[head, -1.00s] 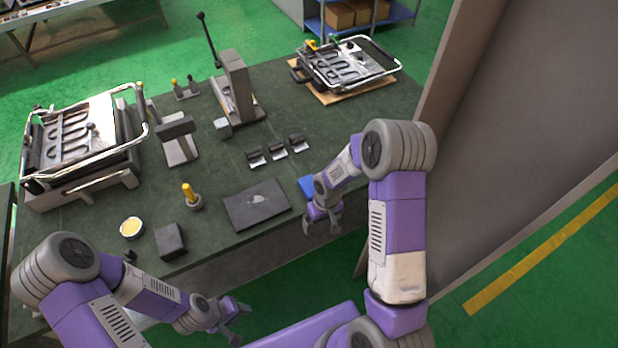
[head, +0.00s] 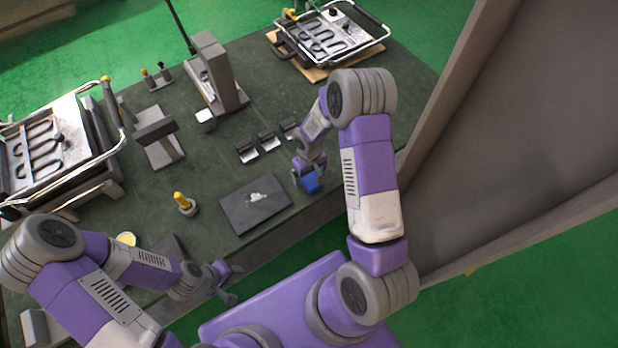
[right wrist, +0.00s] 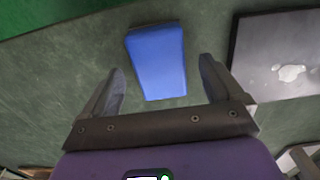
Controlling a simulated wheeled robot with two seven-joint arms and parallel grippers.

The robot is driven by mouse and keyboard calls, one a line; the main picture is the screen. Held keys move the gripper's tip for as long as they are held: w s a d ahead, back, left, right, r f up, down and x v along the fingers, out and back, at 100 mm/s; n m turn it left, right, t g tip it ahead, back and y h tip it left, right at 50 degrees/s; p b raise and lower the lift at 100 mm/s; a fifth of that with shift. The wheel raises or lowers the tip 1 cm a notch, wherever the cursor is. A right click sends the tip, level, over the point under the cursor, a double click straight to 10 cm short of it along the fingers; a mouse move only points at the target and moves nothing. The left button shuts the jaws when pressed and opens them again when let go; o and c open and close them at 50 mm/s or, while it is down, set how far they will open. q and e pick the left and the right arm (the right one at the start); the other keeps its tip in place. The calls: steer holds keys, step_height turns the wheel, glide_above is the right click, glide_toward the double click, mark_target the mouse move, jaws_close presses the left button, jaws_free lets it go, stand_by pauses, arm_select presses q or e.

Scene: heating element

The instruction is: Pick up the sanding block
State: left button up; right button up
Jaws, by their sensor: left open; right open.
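The sanding block is a blue block (right wrist: 157,60) lying on the dark green table, seen in the right wrist view. It also shows in the head view (head: 311,182), partly covered by my right gripper. My right gripper (right wrist: 163,88) is open above the table, with the near end of the block between its fingers and the far end beyond the fingertips. It also shows in the head view (head: 305,180). I cannot tell whether the fingers touch the block. My left gripper (head: 231,284) is open and empty off the table's front edge.
A dark plate (head: 256,204) with a pale patch lies left of the block. Several small metal clips (head: 267,141) sit behind it. A panel (head: 520,130) rises on the right.

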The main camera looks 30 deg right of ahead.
mark_target(309, 177)
step_height(309, 177, down, 2)
steer(key=shift+w+f, duration=0.1)
steer(key=shift+f, duration=0.15)
steer(key=c, duration=1.1)
step_height(309, 177, up, 10)
steer(key=shift+r+p, duration=0.1)
steer(key=shift+p, duration=0.2)
